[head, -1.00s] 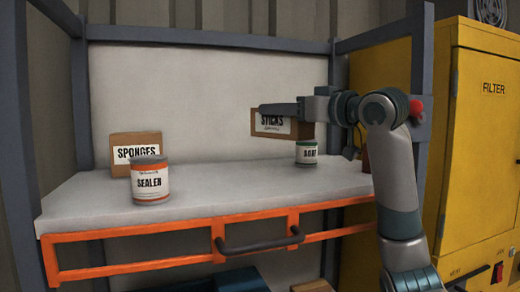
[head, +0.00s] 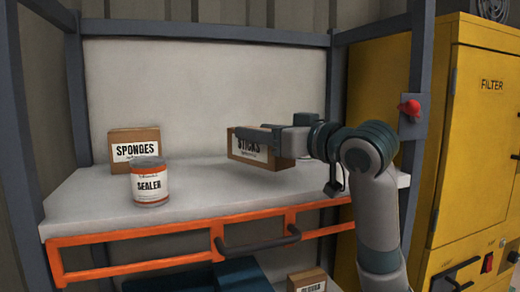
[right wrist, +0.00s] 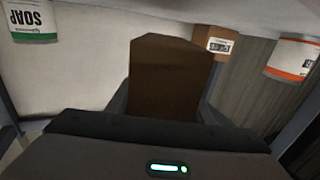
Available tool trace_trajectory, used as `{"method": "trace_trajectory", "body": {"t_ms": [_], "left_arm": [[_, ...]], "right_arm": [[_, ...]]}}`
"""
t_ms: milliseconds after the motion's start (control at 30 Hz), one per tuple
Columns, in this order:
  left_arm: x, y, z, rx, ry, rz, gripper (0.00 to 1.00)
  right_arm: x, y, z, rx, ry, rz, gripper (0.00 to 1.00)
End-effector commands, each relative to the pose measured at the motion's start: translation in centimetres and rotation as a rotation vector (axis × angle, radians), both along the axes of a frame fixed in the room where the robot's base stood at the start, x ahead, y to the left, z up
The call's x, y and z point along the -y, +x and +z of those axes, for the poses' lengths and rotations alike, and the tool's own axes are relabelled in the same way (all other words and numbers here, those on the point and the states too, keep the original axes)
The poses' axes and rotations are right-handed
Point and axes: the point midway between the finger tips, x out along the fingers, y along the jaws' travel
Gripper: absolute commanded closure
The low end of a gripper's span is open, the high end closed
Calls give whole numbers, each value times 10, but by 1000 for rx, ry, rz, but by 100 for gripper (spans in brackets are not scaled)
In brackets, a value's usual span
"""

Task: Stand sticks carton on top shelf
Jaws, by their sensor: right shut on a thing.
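The sticks carton (head: 250,154) is a brown box with a white label, upright in the head view over the right half of the top shelf (head: 230,195). My right gripper (head: 268,134) is shut on it near its upper part, with a finger across its front. In the right wrist view the carton (right wrist: 168,75) shows as a plain brown block between the fingers. I cannot tell whether its bottom touches the shelf. My left gripper is not in view.
On the shelf's left stand the sponges box (head: 135,149) and, in front, the sealer can (head: 149,182). The soap can (right wrist: 36,22) shows in the right wrist view; my arm hides it in the head view. An orange rail (head: 180,237) edges the front. The shelf middle is clear.

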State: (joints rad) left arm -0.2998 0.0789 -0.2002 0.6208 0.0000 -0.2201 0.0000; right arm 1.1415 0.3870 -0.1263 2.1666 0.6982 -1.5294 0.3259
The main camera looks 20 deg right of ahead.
Motion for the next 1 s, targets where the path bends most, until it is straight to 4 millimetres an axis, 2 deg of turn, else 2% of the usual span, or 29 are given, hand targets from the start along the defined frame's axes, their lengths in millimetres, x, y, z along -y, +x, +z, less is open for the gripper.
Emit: {"method": "trace_trajectory", "body": {"t_ms": [467, 933, 967, 1000], "left_arm": [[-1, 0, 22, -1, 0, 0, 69], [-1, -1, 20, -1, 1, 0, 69], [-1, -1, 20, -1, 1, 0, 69], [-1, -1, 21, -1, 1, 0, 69]], "right_arm": [[0, 0, -35, -1, 0, 0, 83], [0, 0, -40, 1, 0, 0, 83], [0, 0, -41, 0, 0, 0, 51], [0, 0, -40, 0, 0, 0, 41]]}}
